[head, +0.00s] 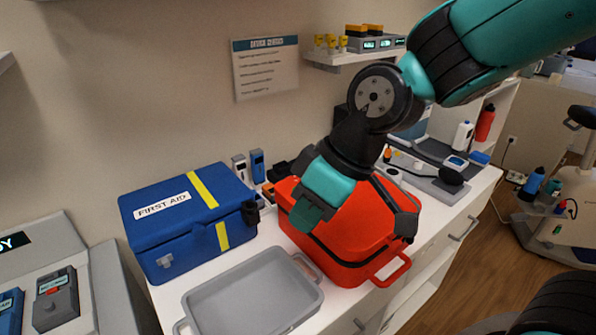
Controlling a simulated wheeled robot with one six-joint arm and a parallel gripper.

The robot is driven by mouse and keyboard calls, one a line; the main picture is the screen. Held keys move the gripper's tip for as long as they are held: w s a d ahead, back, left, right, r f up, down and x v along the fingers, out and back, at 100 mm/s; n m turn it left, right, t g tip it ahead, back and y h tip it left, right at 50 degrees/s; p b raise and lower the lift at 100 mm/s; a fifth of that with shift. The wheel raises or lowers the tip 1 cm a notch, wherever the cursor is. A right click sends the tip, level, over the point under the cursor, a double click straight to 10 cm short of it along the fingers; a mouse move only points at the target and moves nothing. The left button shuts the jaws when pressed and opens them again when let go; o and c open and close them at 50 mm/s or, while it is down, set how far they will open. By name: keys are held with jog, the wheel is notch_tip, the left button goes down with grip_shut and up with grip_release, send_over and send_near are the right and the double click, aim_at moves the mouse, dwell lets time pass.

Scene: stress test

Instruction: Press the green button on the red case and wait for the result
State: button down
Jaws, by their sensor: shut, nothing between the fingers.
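The red case (345,240) is closed and stands on the white counter, with a dark band around it and a red handle at its front right. My gripper (307,216) is shut and empty, in front of the left part of the case's lid in the head view. I cannot tell whether it touches the case. No green button shows on the case; my gripper and wrist cover part of the lid.
A blue first aid box (185,215) stands left of the case. An empty grey tray (250,292) lies in front of them. Small devices (257,165) stand behind. A wall shelf (345,57) is above. A grey device (440,178) lies to the right.

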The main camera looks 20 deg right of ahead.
jog(key=w+d+n+t+p, duration=0.3)
jog(key=w+p, duration=0.4)
jog(key=w, duration=0.3)
jog(key=w+d+n+t+h+p, duration=0.1)
jog(key=w+d+n+t+p, duration=0.2)
jog(key=w+p, duration=0.4)
jog(key=w, duration=0.4)
jog(key=shift+w, duration=0.2)
jog(key=shift+f, duration=0.1)
notch_tip(320, 180, down, 8)
jog(key=b, duration=0.4)
jog(key=shift+b, duration=0.4)
jog(key=shift+f+b, duration=0.3)
jog(key=shift+f, duration=0.1)
jog(key=shift+f+b, duration=0.3)
jog(key=shift+b, duration=0.35)
